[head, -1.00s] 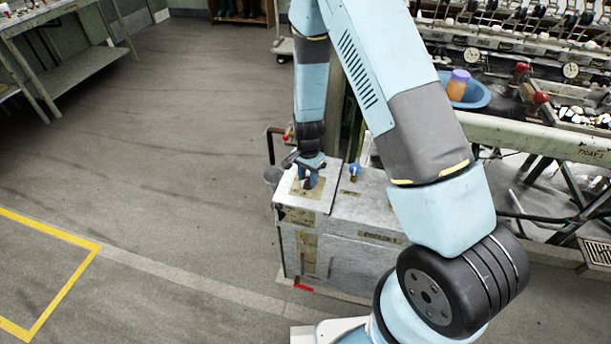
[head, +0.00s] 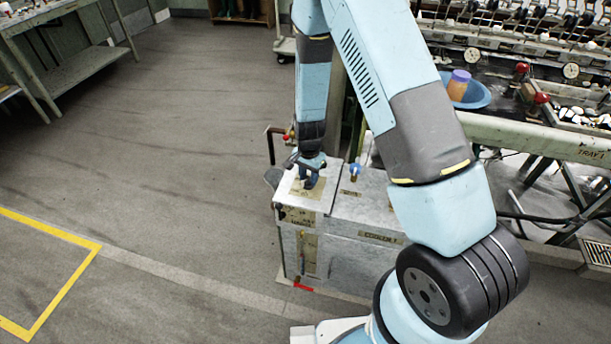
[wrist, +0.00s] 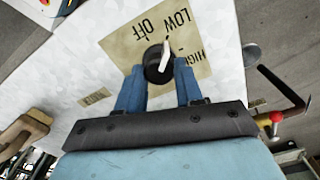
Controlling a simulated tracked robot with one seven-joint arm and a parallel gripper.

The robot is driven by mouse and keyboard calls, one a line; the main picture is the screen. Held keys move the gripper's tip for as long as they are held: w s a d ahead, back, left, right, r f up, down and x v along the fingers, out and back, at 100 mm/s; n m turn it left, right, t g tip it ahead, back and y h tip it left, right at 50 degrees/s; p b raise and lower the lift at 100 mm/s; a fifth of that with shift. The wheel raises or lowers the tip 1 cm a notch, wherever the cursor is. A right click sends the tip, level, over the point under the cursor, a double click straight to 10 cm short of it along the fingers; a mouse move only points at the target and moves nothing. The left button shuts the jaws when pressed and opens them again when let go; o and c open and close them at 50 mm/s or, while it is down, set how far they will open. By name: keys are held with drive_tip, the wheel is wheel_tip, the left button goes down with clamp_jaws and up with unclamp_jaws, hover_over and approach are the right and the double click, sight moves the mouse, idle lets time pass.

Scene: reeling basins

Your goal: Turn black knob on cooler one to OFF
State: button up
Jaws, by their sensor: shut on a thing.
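The black knob (wrist: 152,74) is on top of cooler one (head: 357,213), at the middle of a tan label plate (wrist: 118,46). The plate carries the words OFF, LOW and HIGH, upside down in the wrist view. A white pointer on the knob points up in the wrist view, roughly between OFF and LOW. My gripper (wrist: 158,80) is shut on the knob, with a blue finger at each side.
A blue-handled valve (head: 355,169) stands on the cooler top to the right of my gripper. A pipe with a red part (wrist: 270,118) is beside the cooler. A blue basin (head: 478,97) lies on the bench behind.

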sight(308, 178)
drive_tip(key=shift+w+a+r+n, duration=0.15)
drive_tip(key=shift+w+a+n, duration=0.1)
drive_tip(key=shift+a+n, duration=0.25)
drive_tip(key=n, duration=0.4)
drive_tip(key=shift+d, duration=0.1)
drive_tip(key=shift+n, duration=1.9)
drive_tip(key=shift+d, duration=0.1)
drive_tip(key=o, duration=1)
drive_tip(key=shift+s+d, duration=0.15)
drive_tip(key=shift+o, duration=0.2)
wheel_tip(308, 178, up, 14)
drive_tip(key=shift+f, duration=0.25)
